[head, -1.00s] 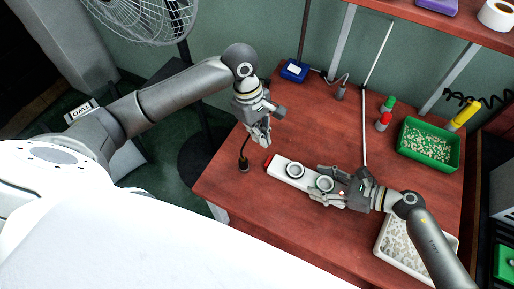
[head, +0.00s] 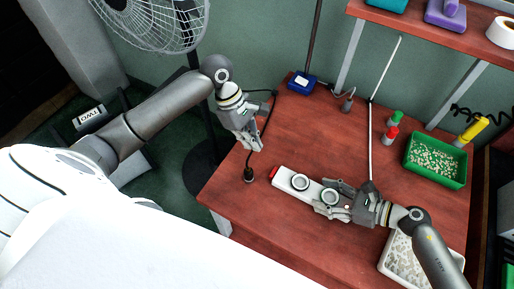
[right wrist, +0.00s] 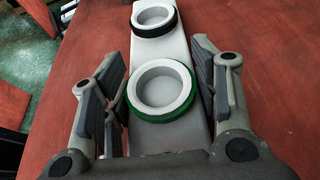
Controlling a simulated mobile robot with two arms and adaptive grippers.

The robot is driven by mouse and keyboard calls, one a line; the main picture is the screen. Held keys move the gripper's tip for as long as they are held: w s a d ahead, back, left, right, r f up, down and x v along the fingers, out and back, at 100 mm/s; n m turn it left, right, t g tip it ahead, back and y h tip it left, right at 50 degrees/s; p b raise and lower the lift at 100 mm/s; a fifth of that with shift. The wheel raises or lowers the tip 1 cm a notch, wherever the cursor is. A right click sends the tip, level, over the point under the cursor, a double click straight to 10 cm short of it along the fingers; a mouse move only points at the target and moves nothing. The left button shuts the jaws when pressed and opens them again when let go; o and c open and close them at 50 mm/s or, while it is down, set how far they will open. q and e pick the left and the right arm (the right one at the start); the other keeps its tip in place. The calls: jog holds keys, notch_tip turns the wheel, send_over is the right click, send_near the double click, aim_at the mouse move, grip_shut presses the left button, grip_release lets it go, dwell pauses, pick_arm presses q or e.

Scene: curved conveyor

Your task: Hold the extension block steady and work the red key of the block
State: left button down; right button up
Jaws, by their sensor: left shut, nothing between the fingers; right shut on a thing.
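The extension block (head: 315,189) is a long white bar on the red-brown table, with two round sockets on top. Its red key (head: 274,173) is at its left end. My right gripper (head: 324,196) is shut on the block near its right socket, with one finger along each long side. In the right wrist view the block (right wrist: 160,47) lies between the fingers; the nearer socket has a green ring and the farther a black one. The red key is not visible there. My left gripper (head: 256,145) is shut and empty, above the table and apart from the red key.
A black cable rises from a small dark fitting (head: 248,174) close to my left gripper. A thin white rod (head: 371,135) stands behind the block.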

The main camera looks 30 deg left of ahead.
aim_at(268, 173)
pick_arm(q)
jog(key=x, duration=0.9)
jog(key=shift+f, duration=0.15)
jog(key=shift+d, duration=1.25)
jog(key=shift+s, duration=0.1)
pick_arm(e)
jog(key=shift+a, duration=0.1)
jog(key=shift+s, duration=0.1)
jog(key=shift+f, duration=0.15)
pick_arm(q)
jog(key=v, duration=1)
jog(key=shift+a, duration=0.45)
